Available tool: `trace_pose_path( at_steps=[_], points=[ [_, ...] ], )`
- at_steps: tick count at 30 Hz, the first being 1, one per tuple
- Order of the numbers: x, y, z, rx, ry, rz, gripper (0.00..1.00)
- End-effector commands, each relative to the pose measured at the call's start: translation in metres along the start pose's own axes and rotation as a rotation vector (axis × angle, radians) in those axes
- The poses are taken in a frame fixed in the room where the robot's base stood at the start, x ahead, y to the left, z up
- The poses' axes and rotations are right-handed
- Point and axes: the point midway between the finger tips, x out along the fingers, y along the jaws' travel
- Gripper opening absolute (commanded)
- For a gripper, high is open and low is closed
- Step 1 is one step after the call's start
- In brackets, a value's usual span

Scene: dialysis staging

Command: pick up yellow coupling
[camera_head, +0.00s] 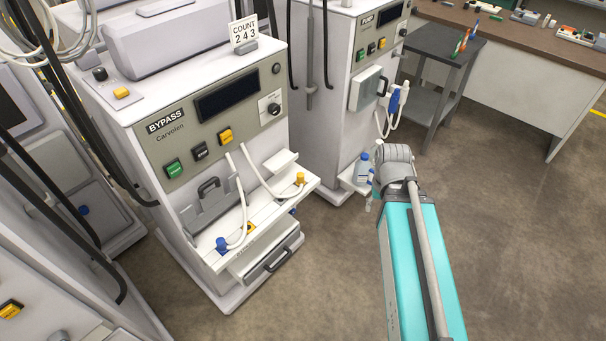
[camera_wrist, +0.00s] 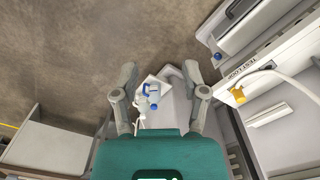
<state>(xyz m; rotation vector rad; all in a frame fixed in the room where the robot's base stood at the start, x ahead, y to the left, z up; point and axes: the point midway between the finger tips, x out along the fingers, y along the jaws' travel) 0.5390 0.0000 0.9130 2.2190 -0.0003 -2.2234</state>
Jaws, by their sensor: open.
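The yellow coupling (camera_head: 300,179) sits at the right end of the white shelf on the front of the BYPASS machine, on the end of a white hose. In the wrist view, a yellow coupling (camera_wrist: 238,96) with a pale hose shows at the right, beside the TEST LOOP label. My gripper (camera_wrist: 160,72) is open and empty, its two fingers apart. The coupling is to the right of the fingers, not between them. In the head view my arm stands right of the shelf; its fingers are mostly hidden.
A blue coupling (camera_head: 222,245) is at the shelf's left end. A drawer with a dark handle (camera_head: 270,258) is below the shelf. A blue-capped bottle (camera_head: 363,165) stands by the second machine (camera_head: 325,110). A grey side table (camera_head: 455,58) stands behind. Floor at right is clear.

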Motion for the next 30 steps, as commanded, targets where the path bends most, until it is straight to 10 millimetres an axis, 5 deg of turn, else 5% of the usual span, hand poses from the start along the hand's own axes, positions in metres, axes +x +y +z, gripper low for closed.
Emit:
trace_pose_path(
  at_steps=[10,14,17,23,30],
  points=[
    [0.0,0.0,0.0,0.0,0.0,0.0,0.57],
    [0.001,-0.001,-0.002,-0.006,0.002,-0.002,0.78],
    [0.003,-0.006,-0.012,-0.037,0.012,-0.011,0.81],
    [0.016,-0.044,-0.063,-0.218,0.071,-0.058,0.81],
    [0.033,-0.115,-0.153,-0.569,0.209,-0.133,0.81]
  ],
)
